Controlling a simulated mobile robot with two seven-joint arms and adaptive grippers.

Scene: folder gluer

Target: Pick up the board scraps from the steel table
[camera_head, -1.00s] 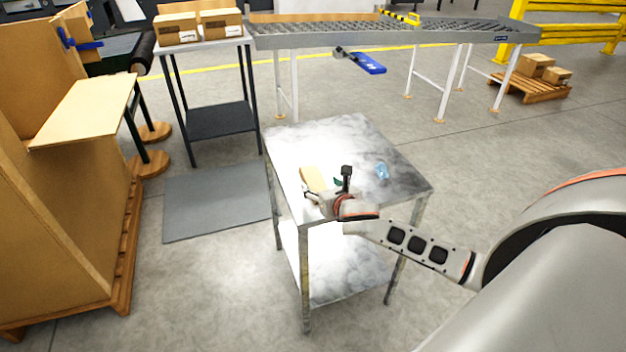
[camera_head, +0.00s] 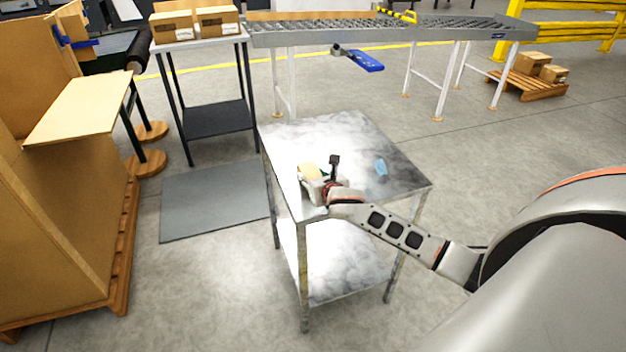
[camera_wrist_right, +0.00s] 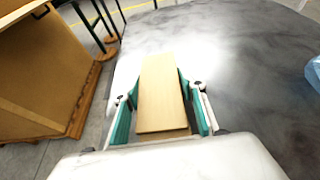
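The board scraps (camera_head: 310,171) are tan, flat and rectangular, lying near the left side of the steel table (camera_head: 345,140). In the right wrist view the top scrap (camera_wrist_right: 161,95) lies lengthwise between my fingers, with the edge of another tan piece (camera_wrist_right: 180,135) showing under its near end. My right gripper (camera_head: 312,182) is low over the table at the scraps. In the wrist view its teal-padded fingers (camera_wrist_right: 160,100) stand spread on either side of the scrap, close to its edges; firm contact does not show. My left gripper is not in view.
A blue crumpled item (camera_head: 380,167) lies on the table to the right of the scraps. Behind are a roller conveyor (camera_head: 300,35) and a stand with boxes (camera_head: 205,40). The table's back half is clear.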

